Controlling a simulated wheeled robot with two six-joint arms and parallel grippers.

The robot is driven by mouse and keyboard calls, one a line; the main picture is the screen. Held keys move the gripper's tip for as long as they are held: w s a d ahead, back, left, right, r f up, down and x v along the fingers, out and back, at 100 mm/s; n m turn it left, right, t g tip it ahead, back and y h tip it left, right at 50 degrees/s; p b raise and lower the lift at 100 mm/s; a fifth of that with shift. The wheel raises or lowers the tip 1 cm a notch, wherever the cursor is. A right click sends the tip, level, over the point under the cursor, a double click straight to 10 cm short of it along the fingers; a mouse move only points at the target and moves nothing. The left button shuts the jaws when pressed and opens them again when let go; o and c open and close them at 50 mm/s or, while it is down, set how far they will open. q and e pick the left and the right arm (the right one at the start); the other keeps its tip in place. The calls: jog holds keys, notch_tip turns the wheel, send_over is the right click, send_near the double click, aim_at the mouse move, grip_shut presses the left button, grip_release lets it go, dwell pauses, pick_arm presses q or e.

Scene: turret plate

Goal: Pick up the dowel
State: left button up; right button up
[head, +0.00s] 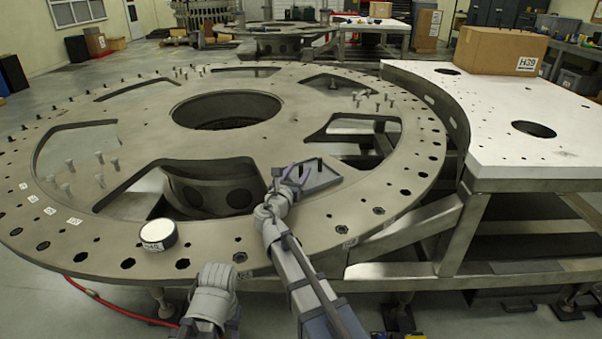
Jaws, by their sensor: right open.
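My right gripper (289,177) is over the near inner part of the big round turret plate (95,253), at the left end of a small grey tray (322,179). It is open. A thin purple sliver (287,170) shows right at its fingers; it is too small to tell whether it is the dowel. I cannot make out the dowel for certain anywhere else. Part of my left arm shows at the bottom, left of the right arm, but its fingers do not show.
A round white-topped tin (158,234) stands on the plate's near left rim. Several bolts (112,160) stand upright on the plate, which has large cutouts. At right a white-topped table (520,120) carries a cardboard box (497,50). A red hose (110,303) lies on the floor.

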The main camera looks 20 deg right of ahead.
aim_at(300, 168)
jog(key=x, duration=0.3)
jog(key=shift+w+f, duration=0.1)
jog(key=shift+w, duration=0.05)
grip_shut()
dwell(0.5)
